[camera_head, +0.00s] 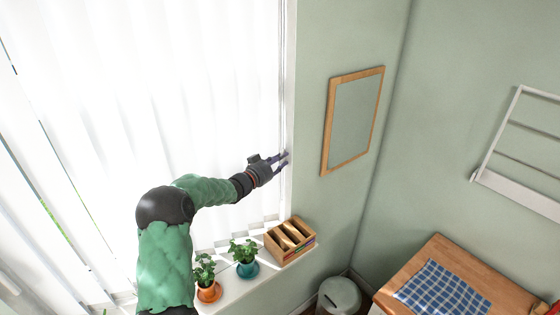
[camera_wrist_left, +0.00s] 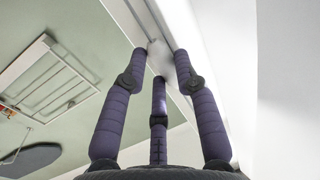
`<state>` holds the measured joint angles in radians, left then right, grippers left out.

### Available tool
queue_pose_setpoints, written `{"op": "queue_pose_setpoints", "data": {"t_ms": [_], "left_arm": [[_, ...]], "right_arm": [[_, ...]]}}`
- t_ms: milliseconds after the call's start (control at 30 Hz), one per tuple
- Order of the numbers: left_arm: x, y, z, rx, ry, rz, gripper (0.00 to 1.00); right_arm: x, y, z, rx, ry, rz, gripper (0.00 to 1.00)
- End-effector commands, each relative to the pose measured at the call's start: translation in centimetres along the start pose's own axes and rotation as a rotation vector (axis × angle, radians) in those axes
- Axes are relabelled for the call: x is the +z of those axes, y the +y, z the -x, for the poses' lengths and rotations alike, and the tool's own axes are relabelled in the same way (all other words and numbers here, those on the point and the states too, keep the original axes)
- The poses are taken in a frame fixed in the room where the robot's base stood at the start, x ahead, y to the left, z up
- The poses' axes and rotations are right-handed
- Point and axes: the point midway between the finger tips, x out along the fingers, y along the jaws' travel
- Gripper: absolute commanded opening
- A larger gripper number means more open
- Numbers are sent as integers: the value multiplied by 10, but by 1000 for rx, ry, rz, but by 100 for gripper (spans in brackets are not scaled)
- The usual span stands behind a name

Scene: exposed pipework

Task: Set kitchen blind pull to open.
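The blind pull looks like a thin pale cord or wand (camera_head: 282,100) hanging at the right edge of the white vertical blind (camera_head: 130,80). My left gripper (camera_head: 284,159) reaches to that edge, its dark fingers pointing at the pull. In the left wrist view, the left gripper (camera_wrist_left: 160,60) has its three purple fingers apart, with a small white piece (camera_wrist_left: 158,50), probably part of the pull, between the tips. I cannot tell whether the fingers touch it. My right gripper is not in view.
The sill below the arm holds two potted plants (camera_head: 243,252) (camera_head: 204,272) and a wooden organiser box (camera_head: 290,240). A framed mirror (camera_head: 354,120) hangs right of the window. A bin (camera_head: 339,296) and a wooden table (camera_head: 420,262) with a checked cloth stand lower right.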

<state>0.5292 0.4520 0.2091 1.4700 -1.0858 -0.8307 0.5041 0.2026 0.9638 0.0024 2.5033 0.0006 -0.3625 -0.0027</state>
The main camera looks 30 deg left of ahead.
Motion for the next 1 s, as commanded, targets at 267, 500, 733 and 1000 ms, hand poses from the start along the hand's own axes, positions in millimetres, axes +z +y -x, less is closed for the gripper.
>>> {"op": "queue_pose_setpoints", "data": {"t_ms": [267,500,733,1000], "left_arm": [[2,0,0,0,0,3,0],[25,0,0,0,-1,3,0],[62,0,0,0,-1,5,0],[76,0,0,0,-1,4,0]], "right_arm": [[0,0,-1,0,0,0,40],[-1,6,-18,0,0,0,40],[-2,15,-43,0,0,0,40],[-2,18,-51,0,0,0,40]]}}
